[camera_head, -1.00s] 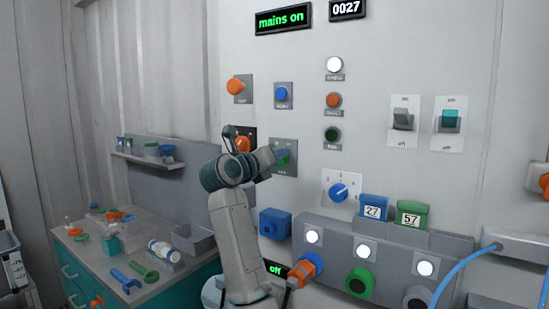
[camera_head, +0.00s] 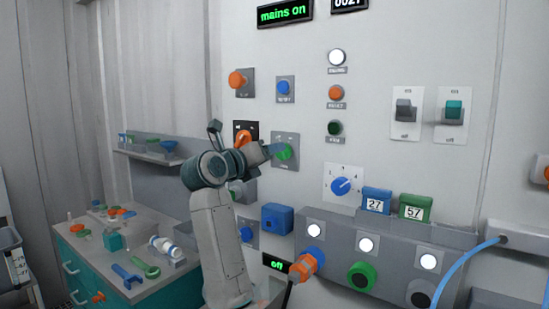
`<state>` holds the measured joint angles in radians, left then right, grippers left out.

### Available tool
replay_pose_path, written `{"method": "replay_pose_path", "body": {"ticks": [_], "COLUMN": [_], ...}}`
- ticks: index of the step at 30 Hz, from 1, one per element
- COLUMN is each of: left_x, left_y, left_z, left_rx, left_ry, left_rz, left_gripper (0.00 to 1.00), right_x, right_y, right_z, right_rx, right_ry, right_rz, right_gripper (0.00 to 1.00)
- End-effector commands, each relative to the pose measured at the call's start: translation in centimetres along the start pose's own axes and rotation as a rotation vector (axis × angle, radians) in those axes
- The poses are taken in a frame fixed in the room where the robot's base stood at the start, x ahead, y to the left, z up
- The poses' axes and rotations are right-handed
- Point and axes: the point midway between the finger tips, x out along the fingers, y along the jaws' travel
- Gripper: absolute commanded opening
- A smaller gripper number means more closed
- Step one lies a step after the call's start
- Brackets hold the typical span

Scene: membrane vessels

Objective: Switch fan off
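Two rocker switches with on/off plates are at the upper right of the panel, one grey (camera_head: 404,110) and one teal (camera_head: 453,112). The labels on the other controls are too small to read, so I cannot tell which one is for the fan. My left gripper (camera_head: 272,150) is just left of a green knob (camera_head: 286,152) on a grey plate; touch cannot be told. Its fingers are too small to show whether they are open or shut. My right gripper is not in view.
The panel (camera_head: 380,50) also carries an orange knob (camera_head: 237,80), a blue button (camera_head: 285,88), a blue dial (camera_head: 341,187) and a "mains on" display (camera_head: 285,13). A cluttered bench (camera_head: 85,245) stands at the left.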

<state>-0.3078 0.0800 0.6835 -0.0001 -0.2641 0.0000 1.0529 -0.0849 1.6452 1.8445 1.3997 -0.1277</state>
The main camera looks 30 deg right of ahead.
Motion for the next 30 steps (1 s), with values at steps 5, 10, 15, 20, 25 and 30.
{"method": "replay_pose_path", "body": {"ticks": [5,10,15,20,25,30], "left_x": [0.1,-0.3,-0.6,-0.7,-0.7,-0.7], "left_y": [-0.3,-0.1,-0.1,0.0,0.0,0.1], "left_z": [-1.8,-3.6,-4.3,-4.4,-4.4,-4.4], "left_rx": [0.004,0.005,0.005,0.005,0.005,0.005], "left_ry": [0.002,0.006,0.007,0.007,0.007,0.007], "left_rz": [-0.004,-0.003,-0.002,-0.002,-0.001,-0.001], "left_gripper": [0.36,0.36,0.36,0.36,0.36,0.36], "right_x": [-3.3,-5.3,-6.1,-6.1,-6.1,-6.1], "right_y": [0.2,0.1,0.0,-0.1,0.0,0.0], "right_z": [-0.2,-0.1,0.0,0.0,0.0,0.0], "right_rx": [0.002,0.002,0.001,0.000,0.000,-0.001], "right_ry": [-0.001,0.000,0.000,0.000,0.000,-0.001], "right_rz": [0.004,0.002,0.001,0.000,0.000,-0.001], "right_gripper": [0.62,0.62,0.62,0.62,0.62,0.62]}}
